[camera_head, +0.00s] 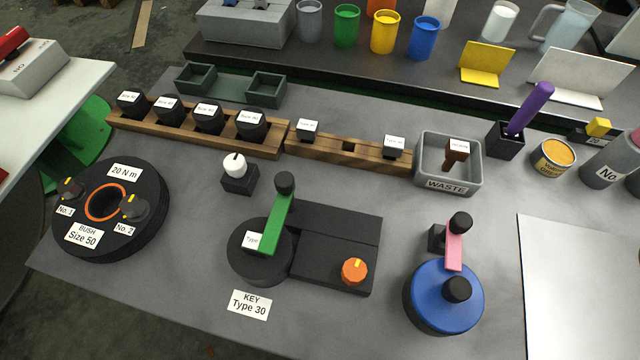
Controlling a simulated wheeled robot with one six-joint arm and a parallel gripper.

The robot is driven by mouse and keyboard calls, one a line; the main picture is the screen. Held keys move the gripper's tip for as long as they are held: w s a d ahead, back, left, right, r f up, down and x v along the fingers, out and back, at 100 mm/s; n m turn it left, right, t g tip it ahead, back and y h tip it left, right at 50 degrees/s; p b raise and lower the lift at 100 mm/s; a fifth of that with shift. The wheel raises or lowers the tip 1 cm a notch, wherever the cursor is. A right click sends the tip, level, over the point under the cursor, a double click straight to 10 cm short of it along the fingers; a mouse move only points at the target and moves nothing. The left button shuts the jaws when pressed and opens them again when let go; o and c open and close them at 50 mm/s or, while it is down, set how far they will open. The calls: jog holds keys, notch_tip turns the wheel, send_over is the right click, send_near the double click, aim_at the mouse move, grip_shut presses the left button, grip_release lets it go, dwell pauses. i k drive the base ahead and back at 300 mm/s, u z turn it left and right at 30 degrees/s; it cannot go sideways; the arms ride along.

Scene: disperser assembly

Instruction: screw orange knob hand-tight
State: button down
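The orange knob (354,271) sits on the front right part of a flat black fixture (335,240) in the middle of the table. A pale mark shows on the knob's top. A green lever (277,222) with a black ball end lies over the round black part (252,262) at the fixture's left. A label reading "KEY Type 30" (249,305) lies in front of it. Whether the knob is tight cannot be told. My gripper is not in view.
A blue round device (443,305) with a pink lever stands right of the fixture. A black round "BUSH Size 50" unit (145,215) stands left. Wooden racks (270,148) and a grey WASTE bin (474,180) are behind. Bare table lies between fixture and blue device.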

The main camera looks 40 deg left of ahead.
aim_at(354, 271)
jog(key=u, duration=0.5)
jog(key=k, duration=1.15)
jog(key=u, duration=0.5)
jog(key=i, duration=1.3)
jog(key=z, duration=0.15)
